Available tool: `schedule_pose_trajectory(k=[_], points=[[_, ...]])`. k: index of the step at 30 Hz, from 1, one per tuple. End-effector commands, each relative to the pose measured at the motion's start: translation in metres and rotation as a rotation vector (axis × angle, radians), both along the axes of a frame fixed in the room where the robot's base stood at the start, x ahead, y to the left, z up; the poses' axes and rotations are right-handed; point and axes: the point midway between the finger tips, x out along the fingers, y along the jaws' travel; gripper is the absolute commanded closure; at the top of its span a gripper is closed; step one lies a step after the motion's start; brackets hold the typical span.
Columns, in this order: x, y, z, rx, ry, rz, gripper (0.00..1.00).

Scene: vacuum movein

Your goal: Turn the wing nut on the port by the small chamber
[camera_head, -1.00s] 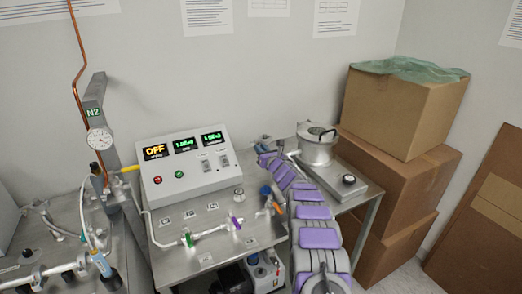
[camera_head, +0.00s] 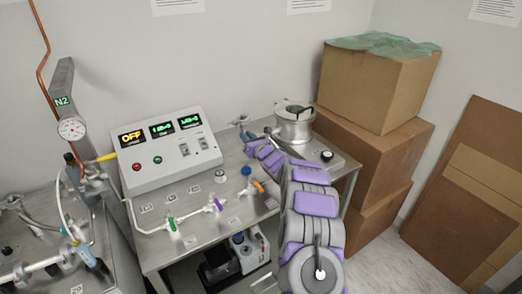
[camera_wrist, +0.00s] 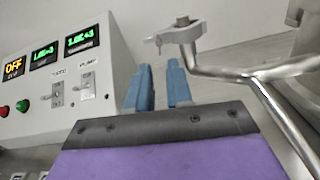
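The small chamber (camera_head: 294,126) is a round metal pot with a lid at the back right of the steel table. Left of it, a metal port with a clamp (camera_head: 240,121) shows small in the head view. In the wrist view the clamp (camera_wrist: 180,33) sits on a bent metal pipe; a small wing-like piece (camera_wrist: 152,40) sticks out at its left. I cannot make out the wing nut clearly. My gripper (camera_wrist: 159,72) has two blue fingers, apart with a narrow empty gap between them. They point toward the clamp from below and appear clear of it.
A control box (camera_head: 160,151) with lit displays stands left of my arm. A white tube with colored valves (camera_head: 190,218) runs along the table front. A metal pipe (camera_wrist: 265,85) crosses the wrist view's right. Cardboard boxes (camera_head: 375,90) are stacked at the right.

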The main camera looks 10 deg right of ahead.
Motion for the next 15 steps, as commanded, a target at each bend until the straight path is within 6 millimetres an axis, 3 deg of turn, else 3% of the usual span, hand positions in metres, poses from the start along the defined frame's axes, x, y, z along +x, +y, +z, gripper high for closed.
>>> schedule_pose_trajectory(k=[15], points=[[-0.069,-0.025,0.0,0.002,0.004,-0.004,0.8]])
